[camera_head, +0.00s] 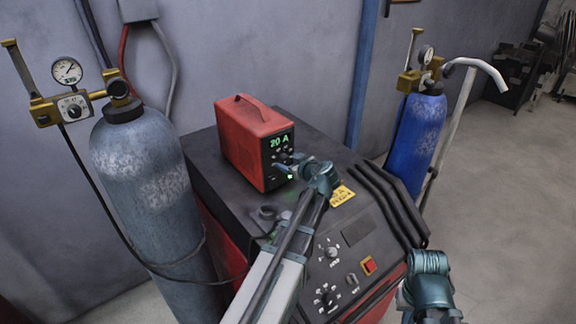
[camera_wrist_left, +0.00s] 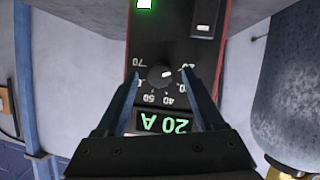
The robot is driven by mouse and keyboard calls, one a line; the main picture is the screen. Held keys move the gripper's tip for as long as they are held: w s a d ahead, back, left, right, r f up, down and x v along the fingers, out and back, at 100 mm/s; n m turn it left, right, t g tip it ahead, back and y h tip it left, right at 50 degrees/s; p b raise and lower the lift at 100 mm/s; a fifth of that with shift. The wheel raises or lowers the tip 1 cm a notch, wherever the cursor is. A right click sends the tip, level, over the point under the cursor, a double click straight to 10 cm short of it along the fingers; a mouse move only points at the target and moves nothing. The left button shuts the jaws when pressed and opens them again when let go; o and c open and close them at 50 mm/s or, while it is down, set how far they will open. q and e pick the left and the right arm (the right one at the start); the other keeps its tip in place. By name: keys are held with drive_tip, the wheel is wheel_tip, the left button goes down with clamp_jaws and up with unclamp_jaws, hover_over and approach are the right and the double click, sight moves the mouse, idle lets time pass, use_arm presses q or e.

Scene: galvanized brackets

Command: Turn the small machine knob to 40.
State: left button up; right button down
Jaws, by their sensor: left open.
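The small machine (camera_head: 244,142) is a red box with a handle and a black front, standing on a larger machine. Its green display reads 20 A, and it appears upside down in the left wrist view (camera_wrist_left: 164,123). The small black knob (camera_wrist_left: 160,77) sits beside the display. Its white mark points at about 20, and the 40 lies further round the dial. My left gripper (camera_head: 291,165) is at the front of the small machine. In the left wrist view its open fingers (camera_wrist_left: 162,88) stand on either side of the knob; contact cannot be told.
The large machine (camera_head: 222,172) has its own knobs (camera_head: 331,252) and a red switch (camera_head: 370,265). A grey gas cylinder (camera_head: 140,165) stands at the left and a blue one (camera_head: 414,140) at the right. My right arm's wrist shows at the lower right. Open floor lies at the right.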

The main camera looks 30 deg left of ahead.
use_arm(q)
drive_tip(key=shift+w+a+f, duration=0.1)
drive_tip(key=shift+w+a, duration=0.05)
drive_tip(key=shift+a, duration=0.2)
clamp_jaws()
idle(0.4)
